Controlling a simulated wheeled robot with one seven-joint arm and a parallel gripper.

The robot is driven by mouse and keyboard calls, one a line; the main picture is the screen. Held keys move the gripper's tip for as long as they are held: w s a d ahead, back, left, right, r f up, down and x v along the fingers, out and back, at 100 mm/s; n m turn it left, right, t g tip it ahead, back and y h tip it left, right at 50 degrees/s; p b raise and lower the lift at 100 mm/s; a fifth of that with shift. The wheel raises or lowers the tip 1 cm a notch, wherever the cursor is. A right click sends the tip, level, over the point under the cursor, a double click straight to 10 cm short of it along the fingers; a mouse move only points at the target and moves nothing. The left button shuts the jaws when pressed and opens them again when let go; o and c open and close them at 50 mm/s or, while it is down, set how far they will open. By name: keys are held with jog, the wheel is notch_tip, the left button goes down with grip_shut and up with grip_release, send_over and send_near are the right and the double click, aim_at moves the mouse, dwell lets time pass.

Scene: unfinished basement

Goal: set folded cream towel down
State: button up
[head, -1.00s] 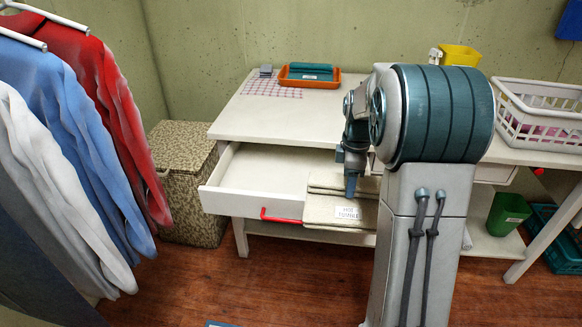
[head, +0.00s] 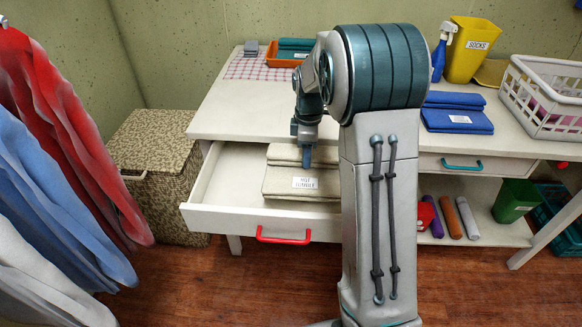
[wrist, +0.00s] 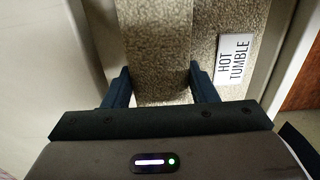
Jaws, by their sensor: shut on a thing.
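The folded cream towel (head: 283,181), labelled "HOT TUMBLE", shows over the floor of the open white drawer (head: 224,198), behind its front panel with the red handle. My gripper (head: 306,162) points down and is shut on the towel. In the wrist view a thick fold of the towel (wrist: 154,50) lies between the two dark fingers (wrist: 161,88), with its label to the right. I cannot tell whether the towel touches the drawer floor. My arm hides the drawer's right end in the head view.
The white table (head: 222,118) holds an orange tray (head: 285,61), folded blue towels (head: 455,112), a yellow bin (head: 470,50) and a white basket (head: 545,98). A patterned hamper (head: 158,170) stands left of the drawer. Hanging shirts (head: 65,140) fill the left side.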

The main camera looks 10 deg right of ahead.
aim_at(291, 148)
jog(key=a+f, duration=0.1)
jog(key=w+a+f, duration=0.1)
jog(key=w+a, duration=0.1)
jog(key=a, duration=0.1)
jog(key=shift+f, duration=0.4)
jog(key=shift+f+b, duration=0.35)
jog(key=shift+f, duration=1.6)
jog(key=shift+f, duration=0.15)
jog(key=o, duration=1.1)
